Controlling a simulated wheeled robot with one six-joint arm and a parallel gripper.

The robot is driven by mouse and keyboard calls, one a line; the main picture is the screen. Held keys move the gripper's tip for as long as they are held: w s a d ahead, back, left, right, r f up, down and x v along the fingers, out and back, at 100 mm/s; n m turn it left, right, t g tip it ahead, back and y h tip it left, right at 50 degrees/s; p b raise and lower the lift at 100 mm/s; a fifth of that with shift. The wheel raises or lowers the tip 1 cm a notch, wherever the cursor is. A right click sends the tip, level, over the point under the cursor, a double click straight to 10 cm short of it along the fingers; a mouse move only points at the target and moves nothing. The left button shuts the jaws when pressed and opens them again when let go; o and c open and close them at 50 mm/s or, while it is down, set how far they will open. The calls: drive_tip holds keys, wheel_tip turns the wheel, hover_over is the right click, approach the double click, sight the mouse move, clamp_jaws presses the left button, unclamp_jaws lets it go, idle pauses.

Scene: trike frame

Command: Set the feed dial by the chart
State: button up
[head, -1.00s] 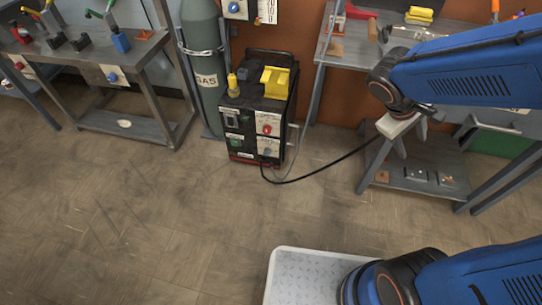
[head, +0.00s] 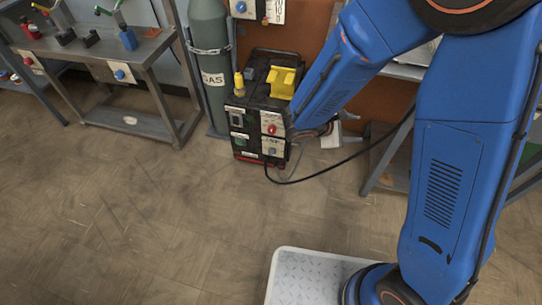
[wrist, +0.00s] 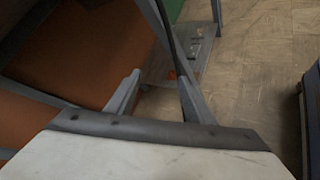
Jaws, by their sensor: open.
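The black machine (head: 257,115) stands on the floor against the orange wall, its front panel in view. The panel has a red knob (head: 271,129) on a white plate and a darker knob (head: 271,151) on another plate below it. The lettering is too small to read, so I cannot tell which knob is the feed dial. No chart can be made out for certain. In the wrist view my gripper (wrist: 158,97) has its two fingers apart with nothing between them.
A grey gas cylinder (head: 209,70) stands left of the machine. A black cable (head: 330,168) runs from the machine's base to the right. A metal bench (head: 115,52) is at the left, and a bench with a lower shelf is at the right.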

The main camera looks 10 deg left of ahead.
sight(271, 154)
drive_tip(key=w+a+f+n+t+y, duration=0.1)
drive_tip(key=a+f+n+t+y, duration=0.35)
drive_tip(key=a+f+n, duration=0.75)
drive_tip(key=s+a+f+n+t+y, duration=0.1)
drive_tip(key=s+a+f+n+y, duration=0.2)
drive_tip(key=a+f, duration=0.55)
drive_tip(key=s+a+f+n+t+y, duration=0.15)
drive_tip(key=s+a+f, duration=0.25)
drive_tip(key=a+f, duration=0.45)
drive_tip(key=shift+g+y, duration=0.3)
drive_tip(key=shift+y, duration=0.1)
drive_tip(key=x, duration=1.6)
drive_tip(key=shift+w+a, duration=0.25)
drive_tip(key=shift+w, duration=0.15)
drive_tip(key=c, duration=1)
